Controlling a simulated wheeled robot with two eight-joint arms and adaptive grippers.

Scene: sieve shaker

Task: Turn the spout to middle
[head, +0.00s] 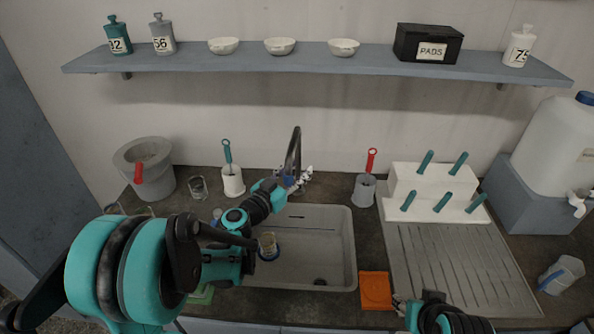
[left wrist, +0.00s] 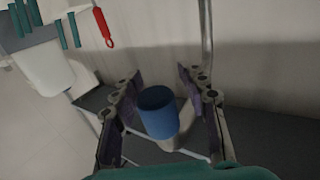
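The tap's dark, arched spout (head: 296,150) rises behind the sink (head: 335,250). In the left wrist view a grey pipe, seemingly the spout (left wrist: 207,35), comes down close to the right-hand finger. My left gripper (head: 297,182) is at the tap's base. In its wrist view the left gripper (left wrist: 160,90) has its fingers wide apart, with a blue cylinder (left wrist: 158,112) showing between them; I cannot tell whether either finger touches it. My arm hides part of the tap and sink. My right gripper (head: 401,304) shows only partly at the bottom, its fingers unclear.
A beaker (head: 268,246) is in the sink at its left. A peg rack (head: 433,185), orange pad (head: 376,290) and grey bucket (head: 146,170) are nearby.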

